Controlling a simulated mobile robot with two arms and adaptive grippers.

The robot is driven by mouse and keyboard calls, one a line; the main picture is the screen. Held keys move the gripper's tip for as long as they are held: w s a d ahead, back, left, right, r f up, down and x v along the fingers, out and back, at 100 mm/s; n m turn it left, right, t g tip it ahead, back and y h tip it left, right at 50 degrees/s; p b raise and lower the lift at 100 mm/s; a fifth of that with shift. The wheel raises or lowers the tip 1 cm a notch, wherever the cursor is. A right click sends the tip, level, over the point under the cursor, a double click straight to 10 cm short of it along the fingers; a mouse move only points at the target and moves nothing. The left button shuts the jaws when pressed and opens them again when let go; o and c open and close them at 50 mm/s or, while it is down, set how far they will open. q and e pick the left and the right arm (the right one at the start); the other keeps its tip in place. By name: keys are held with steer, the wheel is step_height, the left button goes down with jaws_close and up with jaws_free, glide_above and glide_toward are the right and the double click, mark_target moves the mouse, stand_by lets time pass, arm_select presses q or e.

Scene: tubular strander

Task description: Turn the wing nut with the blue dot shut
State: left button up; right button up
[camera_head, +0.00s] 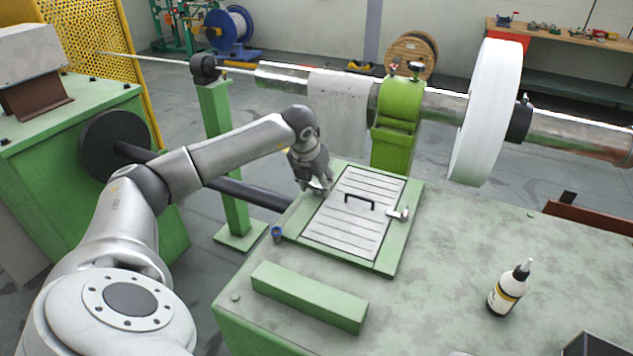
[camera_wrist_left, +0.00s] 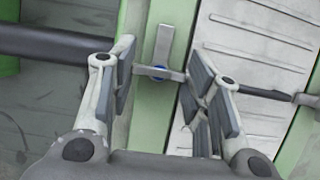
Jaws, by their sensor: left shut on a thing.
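The wing nut with the blue dot (camera_wrist_left: 158,71) sits on the green frame at the left edge of the ribbed lid, seen in the left wrist view. Its metal wings lie crosswise between my finger pads, and a flat metal bar runs up from it. My left gripper (camera_wrist_left: 158,88) is shut on the wings, one pad at each end. In the head view my left gripper (camera_head: 319,187) points down at the lid's left edge and hides most of this nut. The ribbed lid (camera_head: 340,228) lies flat in its green frame. My right gripper is not in view.
A black handle (camera_head: 358,198) stands on the lid, and another metal fastener (camera_head: 402,213) is at its right edge. A green block (camera_head: 308,296), a small blue-topped part (camera_head: 277,234) and a bottle (camera_head: 507,290) are on the table. A green post (camera_head: 395,135) rises behind.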

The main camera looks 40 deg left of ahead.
arm_select(q)
steer(key=shift+m+b, duration=0.3)
steer(key=shift+m, duration=0.1)
steer(key=shift+a+m+h+b, duration=0.1)
steer(key=shift+m+h+b, duration=0.45)
steer(key=shift+m, duration=0.45)
steer(key=m+h, duration=0.1)
steer(key=m, duration=0.2)
steer(key=shift+h+b, duration=0.25)
steer(key=shift+b, duration=0.05)
steer(key=m+h, duration=0.1)
steer(key=m, duration=0.2)
steer(key=m+g+h, duration=0.1)
steer(key=m, duration=0.3)
steer(key=shift+w+a+r, duration=0.15)
steer(key=m+g, duration=0.1)
steer(key=m, duration=0.1)
steer(key=m+h, duration=0.1)
steer(key=m, duration=0.2)
steer(key=shift+g, duration=0.4)
steer(key=shift+a, duration=0.1)
steer(key=o, duration=1)
